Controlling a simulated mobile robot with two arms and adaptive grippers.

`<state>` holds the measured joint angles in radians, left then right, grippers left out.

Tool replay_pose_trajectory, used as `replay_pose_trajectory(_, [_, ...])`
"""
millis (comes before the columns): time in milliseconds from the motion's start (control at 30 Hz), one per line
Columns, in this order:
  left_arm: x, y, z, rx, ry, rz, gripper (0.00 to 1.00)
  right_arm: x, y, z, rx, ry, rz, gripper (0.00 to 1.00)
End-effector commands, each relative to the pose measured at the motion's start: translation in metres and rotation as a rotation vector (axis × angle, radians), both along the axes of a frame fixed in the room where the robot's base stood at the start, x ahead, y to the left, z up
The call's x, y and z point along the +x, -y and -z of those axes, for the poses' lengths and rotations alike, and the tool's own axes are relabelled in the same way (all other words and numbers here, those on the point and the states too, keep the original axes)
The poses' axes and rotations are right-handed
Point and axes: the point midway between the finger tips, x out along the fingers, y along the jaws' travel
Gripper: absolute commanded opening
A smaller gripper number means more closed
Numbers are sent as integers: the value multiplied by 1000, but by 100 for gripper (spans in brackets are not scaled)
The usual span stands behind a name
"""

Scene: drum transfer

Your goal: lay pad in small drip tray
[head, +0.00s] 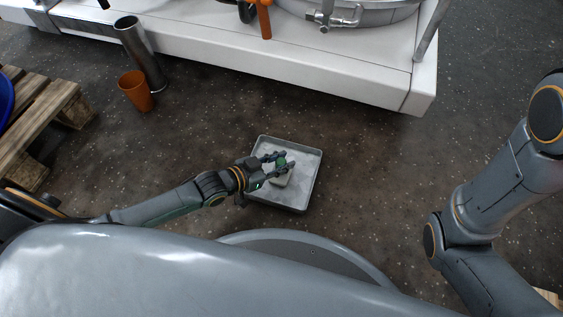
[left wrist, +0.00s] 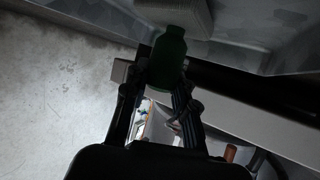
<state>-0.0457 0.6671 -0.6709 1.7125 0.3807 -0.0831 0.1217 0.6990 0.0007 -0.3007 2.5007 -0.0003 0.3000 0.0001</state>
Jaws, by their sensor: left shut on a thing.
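The small drip tray (head: 306,192) is a grey, shallow square tray on the floor in front of my base. My left gripper (head: 280,165) reaches over it from the left, with its fingers shut on a dark green piece (head: 281,161). In the left wrist view the green piece (left wrist: 167,60) sits between the fingertips (left wrist: 165,85). A pale, ribbed block, seemingly the pad (head: 281,179), is beside the green piece, within the tray's outline; it also shows in the left wrist view (left wrist: 178,14). I cannot tell whether the two are joined or whether the pad touches the tray floor. My right gripper is out of frame.
A white plinth (head: 300,70) with steel equipment runs along the back. An orange cup (head: 136,91) and a steel cylinder (head: 140,55) stand on the floor at the back left. A wooden pallet (head: 40,115) is at far left. Floor right of the tray is clear.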

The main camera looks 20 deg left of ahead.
Motion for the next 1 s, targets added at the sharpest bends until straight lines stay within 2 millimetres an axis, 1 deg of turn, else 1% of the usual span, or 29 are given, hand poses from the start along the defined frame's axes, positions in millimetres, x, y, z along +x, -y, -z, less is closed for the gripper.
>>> replay_pose_trajectory(100, [0,0,-1,-1,1,0,0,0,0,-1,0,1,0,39])
replay_pose_trajectory(200, [0,0,2,0,0,0,0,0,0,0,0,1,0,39])
replay_pose_trajectory(233, [0,0,3,0,0,0,29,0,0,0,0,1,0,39])
replay_pose_trajectory(333, [0,0,2,0,0,0,49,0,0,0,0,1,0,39])
replay_pose_trajectory(600, [0,0,2,0,0,0,49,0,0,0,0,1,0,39])
replay_pose_trajectory(700, [0,0,-2,-1,1,0,49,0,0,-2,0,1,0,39])
replay_pose_trajectory(867, [-15,-11,-13,2,-4,0,49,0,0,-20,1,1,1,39])
replay_pose_trajectory(1000, [-37,-27,-25,2,-6,-1,49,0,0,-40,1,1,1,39])
